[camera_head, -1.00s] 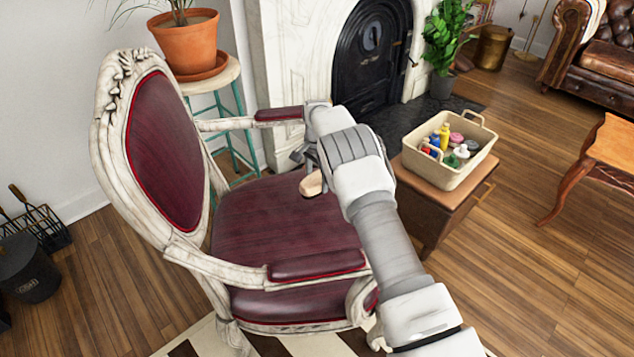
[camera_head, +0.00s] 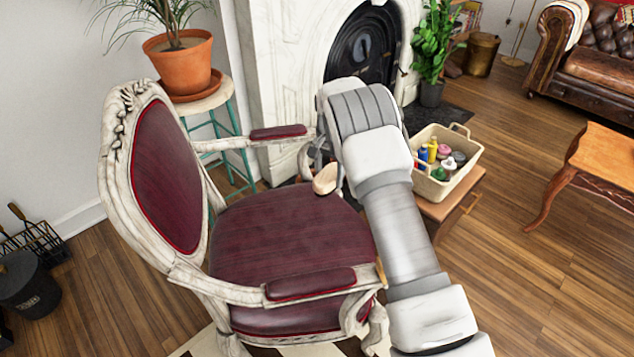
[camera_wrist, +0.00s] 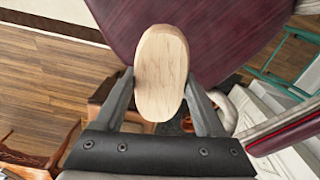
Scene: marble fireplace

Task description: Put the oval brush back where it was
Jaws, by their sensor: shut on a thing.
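The oval brush (camera_wrist: 161,75) is pale wood and lies between the two fingers of my gripper (camera_wrist: 163,100) in the wrist view. My gripper is shut on it. In the head view the brush (camera_head: 326,179) hangs in the air over the front part of the burgundy chair seat (camera_head: 290,232). My arm hides most of the gripper there. The brush's underside is hidden in the wrist view. A cream basket (camera_head: 462,178) with bottles and round items stands to the right of my arm, on a small wooden stand (camera_head: 440,208).
The chair's near armrest (camera_head: 310,284) and far armrest (camera_head: 278,132) flank the seat. A potted plant (camera_head: 180,62) stands on a teal stool at the back left. A wooden table (camera_head: 605,155) is at the right. The floor (camera_head: 530,270) between is clear.

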